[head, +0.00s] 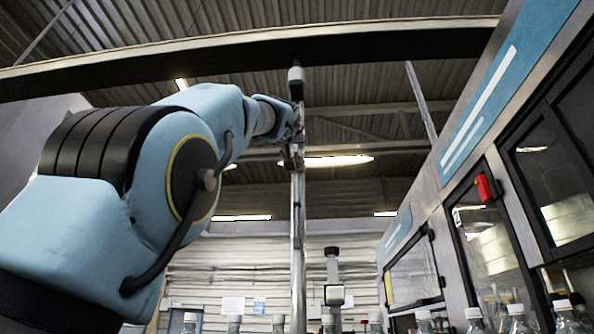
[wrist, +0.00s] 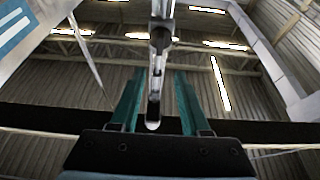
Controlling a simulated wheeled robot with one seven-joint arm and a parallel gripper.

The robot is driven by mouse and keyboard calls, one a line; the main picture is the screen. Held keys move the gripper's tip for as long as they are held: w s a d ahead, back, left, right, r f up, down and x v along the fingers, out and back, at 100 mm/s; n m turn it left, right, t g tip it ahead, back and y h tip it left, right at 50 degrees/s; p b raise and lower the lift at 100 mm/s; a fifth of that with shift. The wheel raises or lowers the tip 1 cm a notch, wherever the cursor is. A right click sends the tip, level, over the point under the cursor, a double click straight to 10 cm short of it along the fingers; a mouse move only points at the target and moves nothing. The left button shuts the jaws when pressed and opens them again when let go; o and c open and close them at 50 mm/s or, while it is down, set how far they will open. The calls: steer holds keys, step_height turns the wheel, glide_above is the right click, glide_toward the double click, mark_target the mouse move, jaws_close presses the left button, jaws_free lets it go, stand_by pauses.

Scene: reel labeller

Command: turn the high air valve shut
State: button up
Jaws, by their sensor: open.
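A thin vertical metal pipe (head: 298,225) rises in the middle of the head view to a grey capped top (head: 296,74). My gripper (head: 292,152) is up at the pipe, below that cap, and largely hides the fittings there. In the wrist view my gripper (wrist: 159,76) is open, with one teal finger on each side of the pipe (wrist: 154,95). A dark fitting on the pipe, apparently the valve (wrist: 160,40), shows just beyond the fingertips. I see gaps between the fingers and the pipe. The valve handle's angle is not clear.
A dark roof beam (head: 250,50) crosses above the arm. The labeller cabinet (head: 460,215) with a red switch (head: 485,188) stands at the right. Several clear bottles (head: 470,320) line the bottom. A shorter grey post (head: 333,275) stands right of the pipe.

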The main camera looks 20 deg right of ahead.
mark_target(296, 154)
steer(key=shift+p+x, duration=5.55)
steer(key=shift+p, duration=0.5)
steer(key=shift+r, duration=0.1)
steer(key=shift+s, duration=0.1)
steer(key=c, duration=0.7)
jaws_close()
steer(key=shift+f, duration=0.2)
